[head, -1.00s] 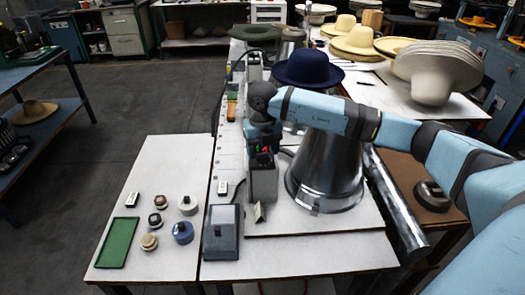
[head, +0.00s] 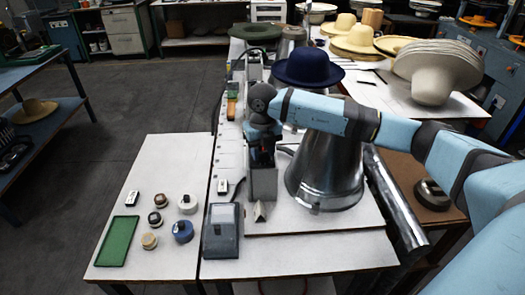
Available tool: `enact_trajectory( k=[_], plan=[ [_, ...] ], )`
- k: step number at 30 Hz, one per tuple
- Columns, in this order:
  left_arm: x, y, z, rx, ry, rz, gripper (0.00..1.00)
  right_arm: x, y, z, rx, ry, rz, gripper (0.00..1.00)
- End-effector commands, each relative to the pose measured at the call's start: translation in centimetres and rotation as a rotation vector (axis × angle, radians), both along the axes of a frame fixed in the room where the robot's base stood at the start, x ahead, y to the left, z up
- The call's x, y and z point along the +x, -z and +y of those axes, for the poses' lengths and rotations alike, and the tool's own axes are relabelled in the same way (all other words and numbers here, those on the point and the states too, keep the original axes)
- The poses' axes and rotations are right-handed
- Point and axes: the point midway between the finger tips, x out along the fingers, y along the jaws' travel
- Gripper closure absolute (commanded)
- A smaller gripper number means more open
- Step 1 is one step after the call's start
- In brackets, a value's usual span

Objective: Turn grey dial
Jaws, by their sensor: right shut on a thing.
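The grey control box (head: 263,186) stands upright on the white bench, just left of the metal hat-press cone (head: 324,172). My right arm reaches in from the right, and my right gripper (head: 263,158) points down at the top of this box. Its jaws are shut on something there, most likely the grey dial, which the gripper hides. I cannot make out the dial's face or its angle. My left gripper is not in view.
A blue hat (head: 308,68) sits behind my forearm. A grey sloped box (head: 221,231) stands at the bench's front left. The left table holds a green tray (head: 118,241) and several small round pieces, including a blue one (head: 183,232).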

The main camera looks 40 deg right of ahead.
Motion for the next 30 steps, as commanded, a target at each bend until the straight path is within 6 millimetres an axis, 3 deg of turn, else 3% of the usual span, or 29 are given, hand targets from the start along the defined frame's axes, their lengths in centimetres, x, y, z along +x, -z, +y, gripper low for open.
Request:
enact_trajectory(
  k=[18,30],
  plan=[
    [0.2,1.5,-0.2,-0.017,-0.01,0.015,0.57,0.0,0.0,-0.1,0.001,-0.38,-0.001,0.88],
    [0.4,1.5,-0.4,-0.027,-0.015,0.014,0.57,0.0,-0.1,-0.1,0.001,-0.468,-0.002,0.88]
  ],
)
